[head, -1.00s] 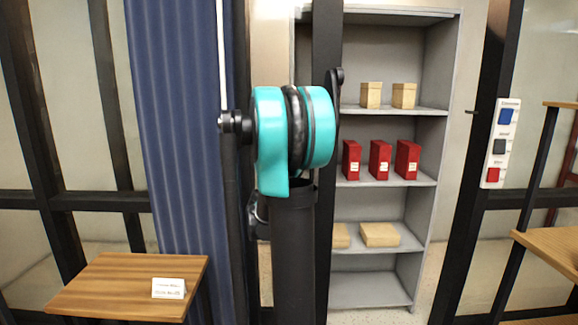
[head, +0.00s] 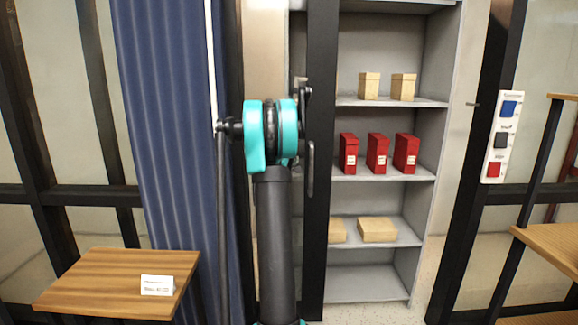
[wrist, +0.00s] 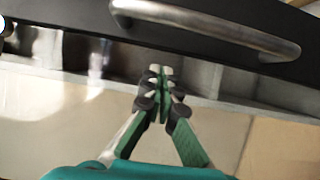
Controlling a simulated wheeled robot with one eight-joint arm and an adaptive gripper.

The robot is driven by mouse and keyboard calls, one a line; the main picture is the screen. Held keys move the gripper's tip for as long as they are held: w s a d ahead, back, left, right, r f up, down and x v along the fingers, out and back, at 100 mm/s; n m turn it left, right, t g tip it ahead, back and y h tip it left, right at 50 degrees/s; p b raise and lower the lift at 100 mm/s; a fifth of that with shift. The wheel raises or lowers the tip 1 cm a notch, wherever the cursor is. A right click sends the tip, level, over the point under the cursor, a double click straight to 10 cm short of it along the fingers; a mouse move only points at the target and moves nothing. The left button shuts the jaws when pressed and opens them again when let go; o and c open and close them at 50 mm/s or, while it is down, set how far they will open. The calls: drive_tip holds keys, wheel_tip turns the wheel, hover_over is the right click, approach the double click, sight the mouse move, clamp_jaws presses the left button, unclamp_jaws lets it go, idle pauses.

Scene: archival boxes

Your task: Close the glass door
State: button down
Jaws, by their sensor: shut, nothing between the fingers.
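The glass door's black frame (head: 318,110) stands upright in front of the grey shelves, with a dark vertical handle (head: 310,168) on it. The shelves and an open gap show between this frame and the black post at right. In the wrist view the silver bar handle (wrist: 205,24) crosses the top on the black door frame (wrist: 215,48). My gripper (wrist: 160,74) is shut and empty, its tips just below the handle in the picture and apparently apart from it. In the head view my arm hides the gripper.
The grey shelf unit (head: 432,105) holds red boxes (head: 377,153) and tan boxes (head: 377,230). A wooden table (head: 105,278) with a white card (head: 157,285) stands at left, beside a blue curtain (head: 165,130). Another wooden table (head: 555,243) is at right, near a switch panel (head: 500,137).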

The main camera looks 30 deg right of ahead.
sight(305, 161)
drive_tip(key=shift+s+d, duration=1.35)
drive_tip(key=shift+d, duration=0.25)
drive_tip(key=shift+d, duration=0.1)
drive_tip(key=s+d, duration=1.2)
drive_tip(key=d, duration=0.7)
drive_tip(key=s+d, duration=1.1)
drive_tip(key=d, duration=0.8)
drive_tip(key=s+d, duration=1.2)
drive_tip(key=d, duration=0.7)
drive_tip(key=shift+s+d, duration=0.35)
drive_tip(key=shift+d, duration=0.05)
drive_tip(key=shift+s, duration=0.1)
